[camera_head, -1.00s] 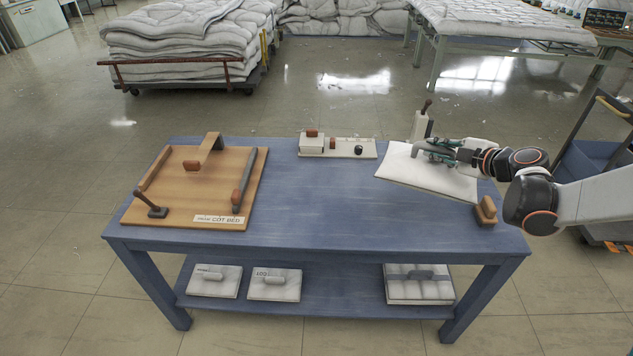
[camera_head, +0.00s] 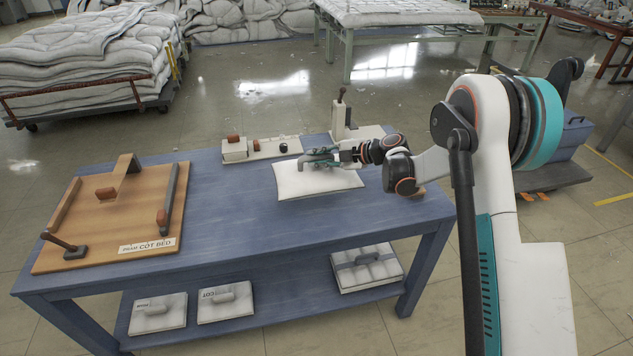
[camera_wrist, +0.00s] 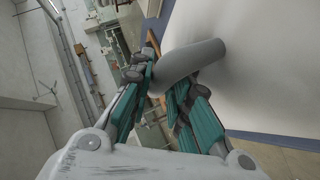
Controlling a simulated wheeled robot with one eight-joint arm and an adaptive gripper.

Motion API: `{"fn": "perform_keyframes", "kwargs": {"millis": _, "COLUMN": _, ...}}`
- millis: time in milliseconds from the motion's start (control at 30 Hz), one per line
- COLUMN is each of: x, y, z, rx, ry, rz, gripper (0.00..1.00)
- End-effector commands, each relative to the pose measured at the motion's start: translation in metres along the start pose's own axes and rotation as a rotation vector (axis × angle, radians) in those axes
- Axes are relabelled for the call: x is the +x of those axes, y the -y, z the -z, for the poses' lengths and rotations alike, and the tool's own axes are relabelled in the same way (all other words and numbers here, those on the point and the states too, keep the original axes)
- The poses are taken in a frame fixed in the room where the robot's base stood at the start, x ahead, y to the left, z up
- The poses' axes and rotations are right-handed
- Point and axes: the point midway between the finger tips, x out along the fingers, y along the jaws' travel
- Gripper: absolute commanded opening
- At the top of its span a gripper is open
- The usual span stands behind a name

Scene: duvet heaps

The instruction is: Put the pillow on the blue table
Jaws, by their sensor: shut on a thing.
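The pillow (camera_head: 320,183) is a flat white pad with a grey handle, in the head view above the right half of the blue table (camera_head: 250,217). My gripper (camera_head: 312,160) is shut on the pillow's handle. In the wrist view, the fingers (camera_wrist: 168,78) close around the curved grey handle (camera_wrist: 190,62), and the white pad (camera_wrist: 262,70) fills the right side. The pillow looks slightly tilted. I cannot tell whether its underside touches the tabletop.
A wooden board (camera_head: 125,215) with blocks and a lever covers the table's left end. A small tray (camera_head: 262,150) and an upright stand (camera_head: 339,118) are at the back. More handled pads (camera_head: 158,313) lie on the lower shelf. The front middle of the tabletop is clear.

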Motion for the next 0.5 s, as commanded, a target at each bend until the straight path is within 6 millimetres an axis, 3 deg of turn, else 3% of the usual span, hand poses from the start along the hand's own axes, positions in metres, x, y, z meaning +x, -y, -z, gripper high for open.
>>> {"fn": "perform_keyframes", "kwargs": {"millis": 100, "x": 0.009, "y": 0.020, "z": -0.010, "rx": 0.000, "ry": 0.000, "rz": -0.001, "gripper": 0.00}}
{"fn": "perform_keyframes", "kwargs": {"millis": 500, "x": 0.023, "y": 0.049, "z": -0.024, "rx": 0.000, "ry": 0.000, "rz": -0.001, "gripper": 0.00}}
